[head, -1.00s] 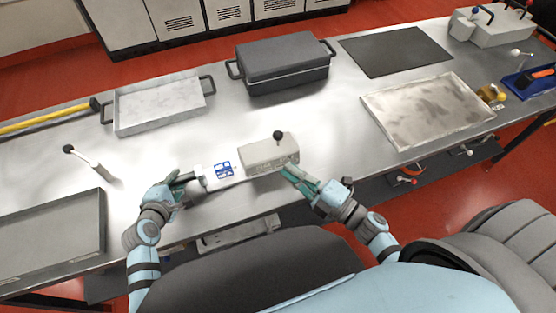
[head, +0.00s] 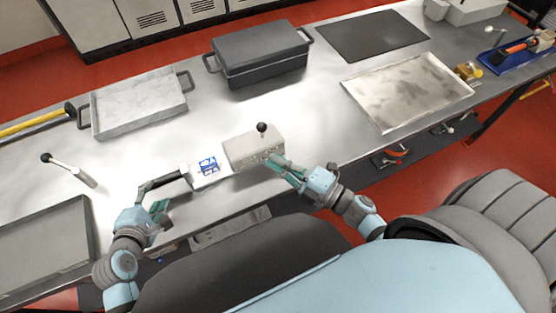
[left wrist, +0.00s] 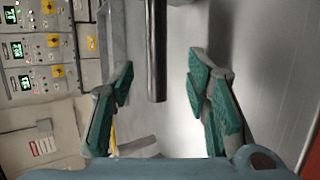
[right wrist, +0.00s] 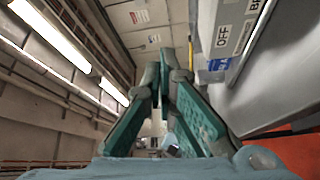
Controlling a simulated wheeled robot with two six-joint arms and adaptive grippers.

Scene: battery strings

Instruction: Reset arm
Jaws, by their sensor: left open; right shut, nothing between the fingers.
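A beige switch box (head: 254,150) with a black-knobbed lever stands near the table's front edge. A white piece with a blue label (head: 208,168) touches or nearly touches its left side, with a dark handle (head: 168,181) reaching left. My left gripper (head: 153,199) is open at the handle's left end; in the left wrist view the dark handle (left wrist: 157,50) lies ahead, between the spread fingers, not gripped. My right gripper (head: 275,162) is shut and empty at the box's front right. The right wrist view shows its closed fingers (right wrist: 165,58) beside the box's "OFF" face (right wrist: 228,38).
A shallow grey tray (head: 95,122), a dark lidded case (head: 262,55), a black mat (head: 372,35) and a stained tray (head: 408,92) line the back. A white lever with a black knob (head: 72,171) stands at left, near another grey tray (head: 45,240).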

